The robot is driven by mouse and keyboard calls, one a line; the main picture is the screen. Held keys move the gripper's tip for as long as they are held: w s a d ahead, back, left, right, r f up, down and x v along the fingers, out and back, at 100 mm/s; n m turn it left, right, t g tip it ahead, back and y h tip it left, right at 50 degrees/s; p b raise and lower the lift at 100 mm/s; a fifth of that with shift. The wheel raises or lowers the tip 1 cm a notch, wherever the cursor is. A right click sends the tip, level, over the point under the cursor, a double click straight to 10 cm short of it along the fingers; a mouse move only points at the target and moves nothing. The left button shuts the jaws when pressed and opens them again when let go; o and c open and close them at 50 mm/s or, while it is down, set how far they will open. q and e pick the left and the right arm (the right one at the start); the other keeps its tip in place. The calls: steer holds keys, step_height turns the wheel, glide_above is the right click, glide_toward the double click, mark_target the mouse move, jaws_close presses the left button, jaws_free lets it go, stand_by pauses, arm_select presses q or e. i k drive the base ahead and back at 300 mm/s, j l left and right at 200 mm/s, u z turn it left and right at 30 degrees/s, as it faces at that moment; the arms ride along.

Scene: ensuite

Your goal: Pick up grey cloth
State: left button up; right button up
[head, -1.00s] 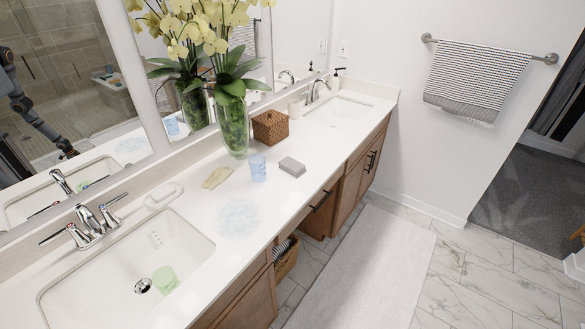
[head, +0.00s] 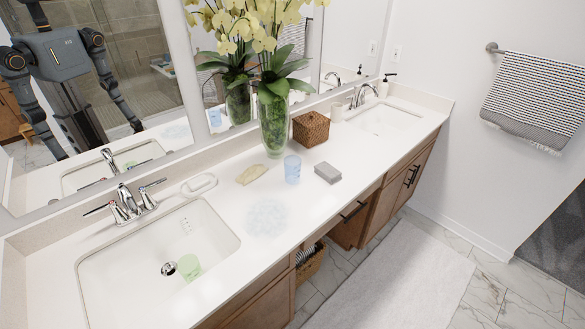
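A small grey folded block, which looks like the grey cloth (head: 328,174), lies flat on the white countertop (head: 330,215) near its front edge. It is right of a light blue cup (head: 292,169) and in front of a brown woven box (head: 310,129). Nothing touches or covers it. Neither of my grippers shows directly in the head view. My body and arms appear only as a reflection in the left mirror, arms hanging down, too small to read the grippers.
A pale yellow cloth (head: 251,174), soap dish (head: 199,185) and tall orchid vase (head: 273,125) stand nearby. The left sink (head: 120,275) holds a green cup (head: 188,267). A drawer handle (head: 354,212) juts from the counter front. A pale rug (head: 400,275) covers clear floor.

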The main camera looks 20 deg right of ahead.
mark_target(328, 173)
steer(key=i+l+u, duration=0.1)
steer(key=l+u, duration=0.4)
steer(key=l, duration=0.85)
steer(key=k+l+u, duration=0.1)
steer(key=l+u, duration=0.4)
steer(key=l, duration=0.8)
